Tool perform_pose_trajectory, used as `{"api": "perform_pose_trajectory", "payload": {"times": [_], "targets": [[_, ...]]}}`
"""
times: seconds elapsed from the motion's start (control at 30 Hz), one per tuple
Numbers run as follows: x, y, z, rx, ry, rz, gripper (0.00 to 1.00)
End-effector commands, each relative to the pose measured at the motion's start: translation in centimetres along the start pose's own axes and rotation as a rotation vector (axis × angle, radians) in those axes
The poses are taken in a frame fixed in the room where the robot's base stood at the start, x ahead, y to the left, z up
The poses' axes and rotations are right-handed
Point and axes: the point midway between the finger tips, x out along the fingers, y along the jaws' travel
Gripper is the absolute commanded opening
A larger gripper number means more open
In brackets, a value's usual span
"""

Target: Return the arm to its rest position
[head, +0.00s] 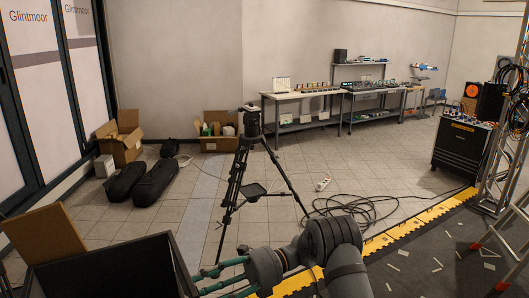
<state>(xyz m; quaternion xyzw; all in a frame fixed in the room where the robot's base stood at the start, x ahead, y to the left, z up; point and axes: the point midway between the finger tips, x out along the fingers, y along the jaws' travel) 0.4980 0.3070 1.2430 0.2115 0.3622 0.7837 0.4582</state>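My arm (328,250) reaches up from the bottom edge of the head view, and its grey and dark links bend toward the left. Teal rod-like parts (222,268) extend left from it, beside an open dark case. I cannot make out two fingertips, so it is unclear whether these parts belong to my gripper. Nothing is clearly seen held.
An open dark case (105,272) fills the lower left. A black tripod (240,165) stands ahead, with coiled cable (355,205) to its right. Black bags (155,183) and cardboard boxes (122,148) lie at left. A metal truss (505,150) and a black wheeled cabinet (460,146) stand at right.

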Motion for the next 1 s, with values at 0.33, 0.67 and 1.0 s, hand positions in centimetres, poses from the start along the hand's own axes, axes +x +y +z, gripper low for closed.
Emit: {"api": "perform_pose_trajectory", "payload": {"times": [0.33, 0.67, 1.0], "targets": [[0.00, 0.16, 0.06, 0.298, 0.000, 0.000, 0.44], [-0.02, 0.08, -0.01, 0.328, 0.000, 0.000, 0.44], [-0.05, -0.16, -0.17, 0.197, -0.001, -0.001, 0.44]]}}
